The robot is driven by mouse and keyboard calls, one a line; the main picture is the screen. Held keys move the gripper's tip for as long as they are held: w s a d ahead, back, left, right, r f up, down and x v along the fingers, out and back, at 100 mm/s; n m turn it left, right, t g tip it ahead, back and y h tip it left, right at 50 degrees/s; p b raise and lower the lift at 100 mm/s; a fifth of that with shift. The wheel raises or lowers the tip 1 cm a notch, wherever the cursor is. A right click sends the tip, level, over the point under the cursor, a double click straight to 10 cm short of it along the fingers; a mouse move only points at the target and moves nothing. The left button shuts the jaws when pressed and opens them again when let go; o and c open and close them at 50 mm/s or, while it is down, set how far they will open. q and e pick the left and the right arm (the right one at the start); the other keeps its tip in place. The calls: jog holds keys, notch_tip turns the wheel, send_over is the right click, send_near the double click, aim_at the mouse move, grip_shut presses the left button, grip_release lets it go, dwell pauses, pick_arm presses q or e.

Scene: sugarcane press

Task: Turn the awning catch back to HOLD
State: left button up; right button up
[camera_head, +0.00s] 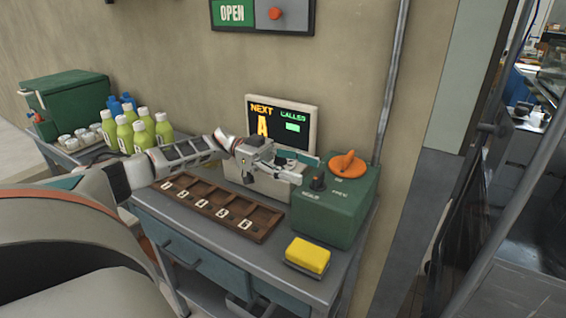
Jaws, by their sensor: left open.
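A green box (325,215) stands at the right end of the grey table. On its top are an orange knob (348,163) with a raised grip and a smaller black knob (318,182) at the left, with small pale lettering below. The lettering is too small to read, so I cannot tell for certain which knob is the awning catch. My left gripper (302,169) is open and empty. It is just left of the box, in front of the display, close to the black knob but seemingly apart from it. My right gripper is not in view.
A display (283,108) reading NEXT A stands behind my left gripper. A brown compartment tray (215,207) lies in front, with a yellow sponge (308,255) at the table's front right. Green-yellow bottles (142,137) and a green cooler (68,98) stand left. A pole (391,80) rises behind the box.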

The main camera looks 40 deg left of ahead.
pick_arm(q)
jog(key=v, duration=0.7)
dwell(0.4)
